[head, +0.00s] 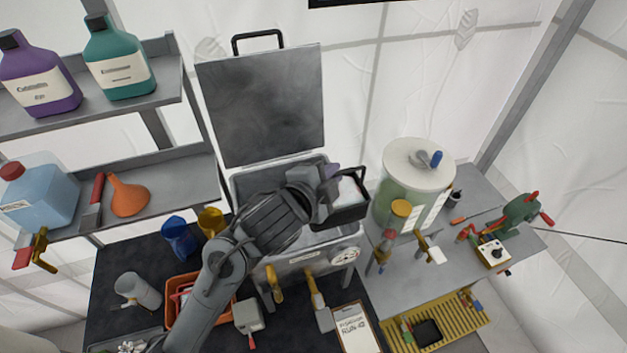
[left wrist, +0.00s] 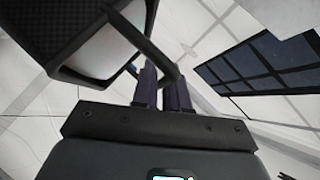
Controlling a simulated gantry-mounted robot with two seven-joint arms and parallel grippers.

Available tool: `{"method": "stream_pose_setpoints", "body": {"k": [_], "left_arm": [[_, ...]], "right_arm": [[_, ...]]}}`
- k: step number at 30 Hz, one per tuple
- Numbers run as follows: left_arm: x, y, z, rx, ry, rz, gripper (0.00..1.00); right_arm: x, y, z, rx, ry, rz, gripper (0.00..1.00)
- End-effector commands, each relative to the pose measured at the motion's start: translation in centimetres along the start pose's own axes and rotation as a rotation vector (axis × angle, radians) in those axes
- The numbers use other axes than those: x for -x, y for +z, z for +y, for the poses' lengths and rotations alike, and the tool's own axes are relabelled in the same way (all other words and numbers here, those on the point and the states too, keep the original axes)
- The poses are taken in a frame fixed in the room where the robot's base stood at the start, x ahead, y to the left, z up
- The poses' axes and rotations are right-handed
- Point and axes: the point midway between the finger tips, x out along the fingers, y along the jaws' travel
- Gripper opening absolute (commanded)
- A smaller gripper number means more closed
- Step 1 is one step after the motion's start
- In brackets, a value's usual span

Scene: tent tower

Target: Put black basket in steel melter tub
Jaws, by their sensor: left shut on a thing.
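The black basket (head: 341,212) holds something white (head: 350,189) and hangs over the right side of the steel melter tub (head: 241,188). The tub's lid (head: 262,105) stands open at the back. My left gripper (head: 333,176) is shut on the basket's handle. In the left wrist view, the fingers (left wrist: 162,95) meet at the dark handle (left wrist: 166,70), with the basket (left wrist: 72,38) at upper left. My forearm hides part of the tub's inside and front. The basket's height above the rim is hard to tell. My right gripper is out of view.
A lidded green tank (head: 418,170) stands close to the right of the basket. Shelves with bottles (head: 120,58) and an orange funnel (head: 128,196) are at left. Blue and yellow jugs (head: 179,238), an orange crate (head: 172,284) and a clipboard (head: 357,328) crowd the table.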

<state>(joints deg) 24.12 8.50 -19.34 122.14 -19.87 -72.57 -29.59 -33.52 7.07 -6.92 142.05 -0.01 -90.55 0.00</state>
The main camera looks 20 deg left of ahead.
Motion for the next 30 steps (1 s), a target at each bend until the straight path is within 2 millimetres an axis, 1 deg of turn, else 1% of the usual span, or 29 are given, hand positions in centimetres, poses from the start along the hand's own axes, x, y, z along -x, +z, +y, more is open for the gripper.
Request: {"method": "stream_pose_setpoints", "body": {"k": [1, 3, 6, 9, 14, 17, 24, 30], "left_arm": [[-0.3, 0.9, -0.4, 0.004, -0.001, -0.001, 0.0], [-0.9, 2.1, -0.4, 0.003, -0.002, 0.0, 0.0], [-1.6, 3.4, -0.4, 0.002, -0.003, 0.0, 0.0], [-2.0, 4.2, -0.4, 0.001, -0.004, 0.002, 0.0], [-2.3, 4.9, -0.3, 0.001, -0.004, 0.002, 0.0], [-2.6, 5.2, 0.4, 0.0, -0.002, 0.003, 0.0], [-3.6, 6.3, 2.6, 0.0, -0.003, 0.003, 0.0], [-3.8, 6.5, 3.0, 0.001, -0.005, 0.003, 0.0]], "right_arm": [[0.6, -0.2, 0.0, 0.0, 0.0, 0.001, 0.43], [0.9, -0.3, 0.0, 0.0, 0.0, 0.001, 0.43], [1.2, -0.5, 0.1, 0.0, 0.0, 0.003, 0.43], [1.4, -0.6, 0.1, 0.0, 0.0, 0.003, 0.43], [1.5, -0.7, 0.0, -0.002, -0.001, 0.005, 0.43], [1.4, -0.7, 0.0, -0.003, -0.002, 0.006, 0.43], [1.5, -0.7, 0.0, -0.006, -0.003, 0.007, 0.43], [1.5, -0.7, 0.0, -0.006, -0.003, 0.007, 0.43]]}}
